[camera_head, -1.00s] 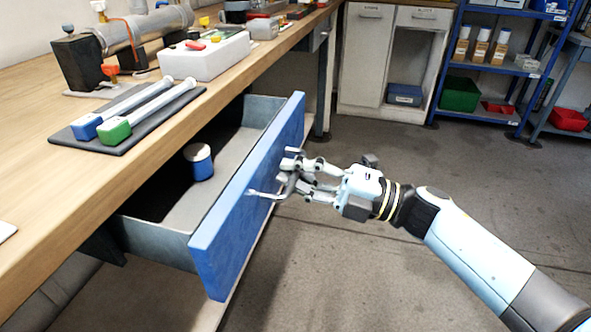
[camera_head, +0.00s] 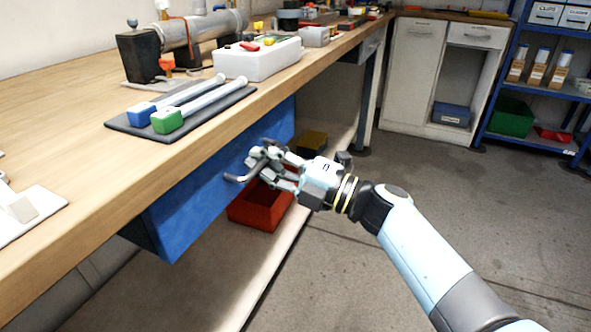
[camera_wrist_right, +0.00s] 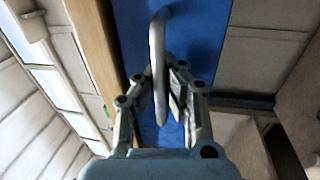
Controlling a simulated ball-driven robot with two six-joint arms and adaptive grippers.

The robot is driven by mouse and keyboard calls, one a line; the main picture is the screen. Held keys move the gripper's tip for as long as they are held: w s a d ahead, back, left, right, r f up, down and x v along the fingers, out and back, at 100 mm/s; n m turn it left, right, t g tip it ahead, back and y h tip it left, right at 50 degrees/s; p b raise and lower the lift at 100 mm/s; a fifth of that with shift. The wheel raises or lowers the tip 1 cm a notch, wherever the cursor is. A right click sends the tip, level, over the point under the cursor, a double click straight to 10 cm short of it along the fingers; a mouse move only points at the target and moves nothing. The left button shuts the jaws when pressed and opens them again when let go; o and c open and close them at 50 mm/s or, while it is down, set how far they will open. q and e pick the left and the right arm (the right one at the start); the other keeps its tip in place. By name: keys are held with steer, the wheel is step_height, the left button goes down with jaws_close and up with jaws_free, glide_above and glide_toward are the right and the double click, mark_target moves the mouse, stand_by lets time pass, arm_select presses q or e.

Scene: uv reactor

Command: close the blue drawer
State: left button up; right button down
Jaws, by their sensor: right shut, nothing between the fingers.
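The blue drawer (camera_head: 190,212) is under the workbench; its front sits close beneath the bench edge, and no inside shows in the head view. The blue front also fills the middle of the right wrist view (camera_wrist_right: 204,40). Its grey bar handle (camera_head: 238,179) shows at the right gripper, and it also shows in the wrist view (camera_wrist_right: 158,50). My right gripper (camera_head: 262,163) is shut and empty, right at the handle and the drawer front. Whether it touches the front I cannot tell. My left gripper is not in view.
A red bin (camera_head: 258,208) stands on the low shelf beneath the bench, below the gripper. The bench top (camera_head: 60,115) holds a dark mat (camera_head: 190,127) with two tools and a white box (camera_head: 258,61). The floor (camera_head: 330,270) to the right is clear.

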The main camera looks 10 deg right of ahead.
steer(key=c, duration=1.4)
jaws_free()
steer(key=v, duration=1.2)
